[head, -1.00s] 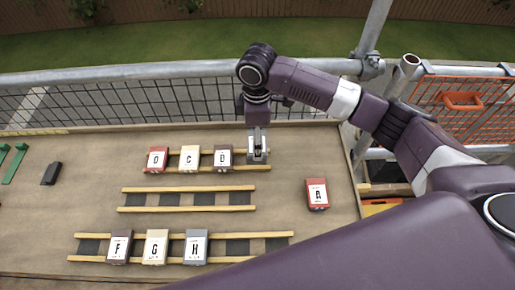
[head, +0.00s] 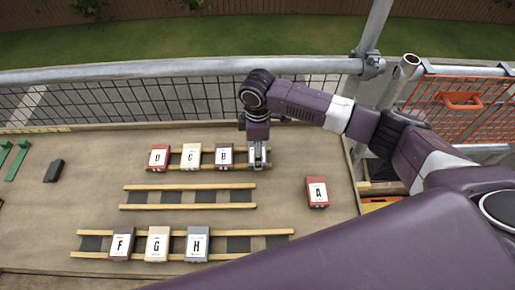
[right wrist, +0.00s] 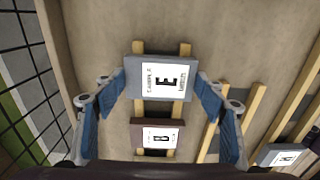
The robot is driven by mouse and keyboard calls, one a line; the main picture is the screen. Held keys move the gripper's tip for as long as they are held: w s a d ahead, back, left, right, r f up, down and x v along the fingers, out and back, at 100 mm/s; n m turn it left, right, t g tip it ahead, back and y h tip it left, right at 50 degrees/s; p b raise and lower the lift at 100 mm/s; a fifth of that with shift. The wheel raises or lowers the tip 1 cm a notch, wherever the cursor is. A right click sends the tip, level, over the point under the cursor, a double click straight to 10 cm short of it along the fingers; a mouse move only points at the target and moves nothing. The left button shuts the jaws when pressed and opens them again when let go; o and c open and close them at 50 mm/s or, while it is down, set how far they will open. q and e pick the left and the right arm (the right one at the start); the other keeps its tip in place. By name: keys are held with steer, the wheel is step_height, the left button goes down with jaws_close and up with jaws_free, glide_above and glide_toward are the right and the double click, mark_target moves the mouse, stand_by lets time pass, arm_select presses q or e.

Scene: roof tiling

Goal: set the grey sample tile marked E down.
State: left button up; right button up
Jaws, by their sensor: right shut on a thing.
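The grey sample tile marked E (right wrist: 140,64) shows in the right wrist view between the two fingers of my right gripper (right wrist: 162,80), which is shut on it. In the head view my right gripper (head: 258,162) is at the right end of the back row, just right of the brown tile B (head: 224,155), and mostly hides tile E. Tile E is over the two wooden battens (right wrist: 137,110), next to tile B, with a small gap between them. I cannot tell whether it touches the battens. My left gripper is not in view.
Red tile D (head: 158,157) and cream tile C (head: 191,156) continue the back row. The middle battens (head: 188,206) are bare of tiles. Tiles F (head: 121,244), G (head: 158,244) and H (head: 197,244) are on the front battens. Red tile A (head: 317,192) lies apart at right. A mesh fence (head: 150,100) stands behind.

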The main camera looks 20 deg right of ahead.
steer(key=shift+f, duration=0.15)
steer(key=o, duration=1.3)
steer(key=shift+c, duration=0.2)
step_height(320, 180, up, 13)
steer(key=b, duration=0.2)
steer(key=shift+f, duration=0.1)
